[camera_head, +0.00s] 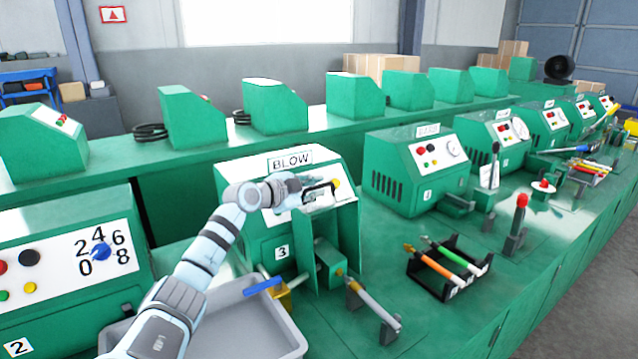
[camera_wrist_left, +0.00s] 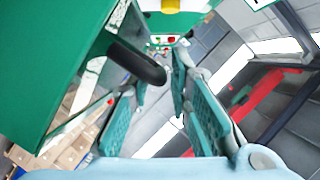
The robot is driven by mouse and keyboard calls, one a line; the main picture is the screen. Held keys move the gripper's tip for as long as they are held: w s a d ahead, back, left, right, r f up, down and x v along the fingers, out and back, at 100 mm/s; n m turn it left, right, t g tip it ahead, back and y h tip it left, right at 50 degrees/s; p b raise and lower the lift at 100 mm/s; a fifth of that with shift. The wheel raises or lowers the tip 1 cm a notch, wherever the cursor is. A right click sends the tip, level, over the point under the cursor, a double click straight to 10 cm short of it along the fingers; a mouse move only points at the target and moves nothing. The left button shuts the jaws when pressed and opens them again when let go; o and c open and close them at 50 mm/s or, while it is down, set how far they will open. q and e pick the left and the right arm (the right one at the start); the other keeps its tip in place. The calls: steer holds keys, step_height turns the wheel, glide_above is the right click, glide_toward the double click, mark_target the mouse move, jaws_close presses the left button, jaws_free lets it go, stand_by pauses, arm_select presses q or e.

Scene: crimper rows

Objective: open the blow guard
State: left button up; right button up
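The green machine marked BLOW (camera_head: 285,162) and numbered 3 stands mid-left in the head view. Green upright panels (camera_head: 349,232) stand at its front, around a small green block. I cannot tell clearly which panel is the guard or how far open it is. A black curved handle (camera_head: 322,187) is at the front, below the label; it also shows in the left wrist view (camera_wrist_left: 137,62), against a green surface. My left gripper (camera_head: 303,190) is at this handle. Its fingers (camera_wrist_left: 160,80) are apart, with the handle close to their tips; contact is unclear. My right gripper is out of view.
More green machines line the bench.

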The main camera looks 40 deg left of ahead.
arm_select(q)
steer(key=shift+x, duration=0.9)
steer(key=shift+d, duration=0.1)
jaws_close()
